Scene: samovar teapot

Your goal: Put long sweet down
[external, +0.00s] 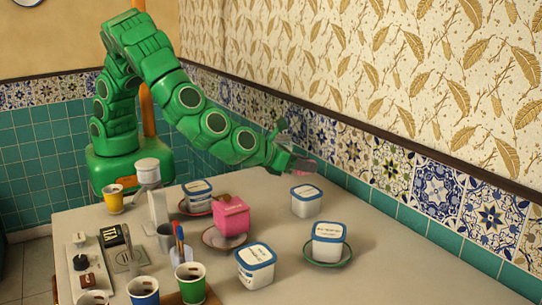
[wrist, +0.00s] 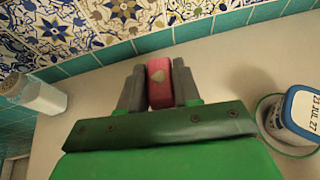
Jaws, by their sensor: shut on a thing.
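My gripper (wrist: 157,88) is shut on a pink long sweet (wrist: 159,82) with a pale mark on its face. The sweet sits between the two grey fingers in the wrist view, over or near a bare part of the pale table. In the external view my gripper (external: 303,165) is at the far side of the table, near the tiled wall, beyond the white tub with a blue lid (external: 306,201). The sweet is small there and mostly hidden by the fingers. I cannot tell whether it touches the table.
A tub on a green-rimmed plate (external: 345,259) stands at the right. A pink box (external: 232,218) sits on a brown plate mid-table. Several cups, including a green one (external: 190,285), stand at the front left. The back right table strip is clear beside the tiled wall.

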